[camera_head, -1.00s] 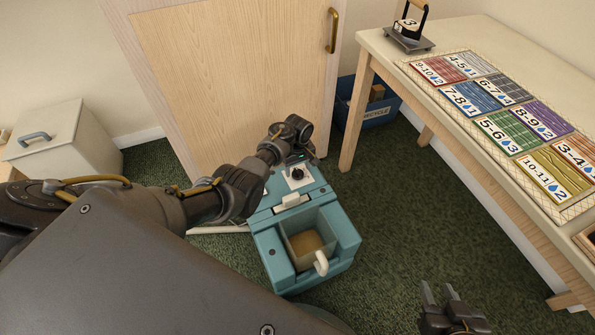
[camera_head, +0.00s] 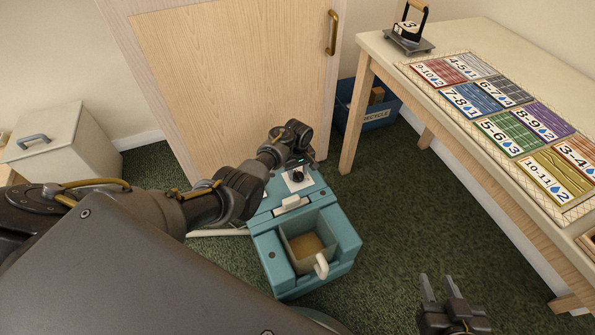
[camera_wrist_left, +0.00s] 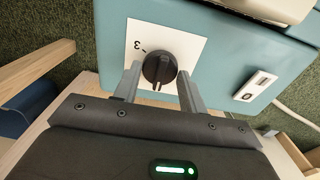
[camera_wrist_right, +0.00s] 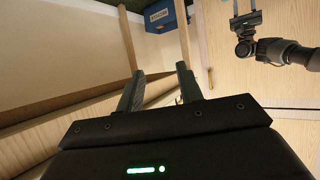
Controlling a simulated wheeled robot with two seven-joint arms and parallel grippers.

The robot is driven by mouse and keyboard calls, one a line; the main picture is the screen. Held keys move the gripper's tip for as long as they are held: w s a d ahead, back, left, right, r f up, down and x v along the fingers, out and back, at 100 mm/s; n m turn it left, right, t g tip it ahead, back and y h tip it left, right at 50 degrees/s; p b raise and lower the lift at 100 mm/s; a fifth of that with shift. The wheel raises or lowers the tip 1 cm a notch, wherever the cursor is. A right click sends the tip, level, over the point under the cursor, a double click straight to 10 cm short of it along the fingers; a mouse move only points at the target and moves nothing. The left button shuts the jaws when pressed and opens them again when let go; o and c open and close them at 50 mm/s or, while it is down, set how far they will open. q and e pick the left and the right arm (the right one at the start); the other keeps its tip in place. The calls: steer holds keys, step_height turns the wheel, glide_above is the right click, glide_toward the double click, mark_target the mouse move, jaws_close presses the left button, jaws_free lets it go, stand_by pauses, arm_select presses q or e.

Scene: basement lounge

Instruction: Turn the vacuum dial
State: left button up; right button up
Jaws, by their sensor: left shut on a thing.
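The teal vacuum (camera_head: 268,258) stands on the carpet in front of the wooden door. Its black dial (camera_wrist_left: 159,68) sits on a white plate (camera_wrist_left: 137,36) on the top face, with a "3" printed beside it. The dial also shows in the head view (camera_head: 297,176). My left gripper (camera_wrist_left: 157,77) is at the dial, one finger on each side, shut on it. A white switch (camera_wrist_left: 256,86) is to the right of the plate in the left wrist view. My right gripper (camera_head: 441,289) is apart from the vacuum, low on the right, with its fingers spread and empty (camera_wrist_right: 158,80).
A wooden table (camera_head: 480,31) with coloured numbered cards stands on the right. A blue recycle bin (camera_head: 376,115) is beside it at the wall. The wooden door (camera_head: 220,75) is behind the vacuum. A white box (camera_head: 90,152) is at the left. Carpet is clear between vacuum and table.

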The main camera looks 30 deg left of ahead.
steer(key=shift+d, duration=0.1)
arm_select(q)
steer(key=m+p, duration=0.2)
steer(key=m, duration=0.4)
steer(key=shift+r+p, duration=0.1)
steer(key=shift+p, duration=0.2)
steer(key=shift+m, duration=1)
steer(key=m, duration=0.2)
steer(key=shift+m, duration=0.4)
steer(key=m, duration=0.2)
steer(key=shift+m, duration=0.3)
arm_select(e)
steer(key=s+d+f+m+g+h, duration=0.2)
steer(key=s+d+f+g+h, duration=0.2)
steer(key=s+d+f+g, duration=0.3)
arm_select(q)
steer(key=m, duration=0.3)
steer(key=shift+m, duration=0.3)
steer(key=m, duration=0.3)
steer(key=shift+b, duration=0.3)
steer(key=shift+m+b, duration=0.4)
steer(key=shift+m, duration=1.7)
arm_select(e)
steer(key=w+a+r+n+t+y, duration=0.1)
steer(key=w+a+r+t+y, duration=0.1)
steer(key=w+a+r+t, duration=0.1)
steer(key=shift+w+a+r+t, duration=0.35)
steer(key=shift+w+a+t, duration=0.25)
steer(key=shift+w+t, duration=0.15)
steer(key=shift+w, duration=0.1)
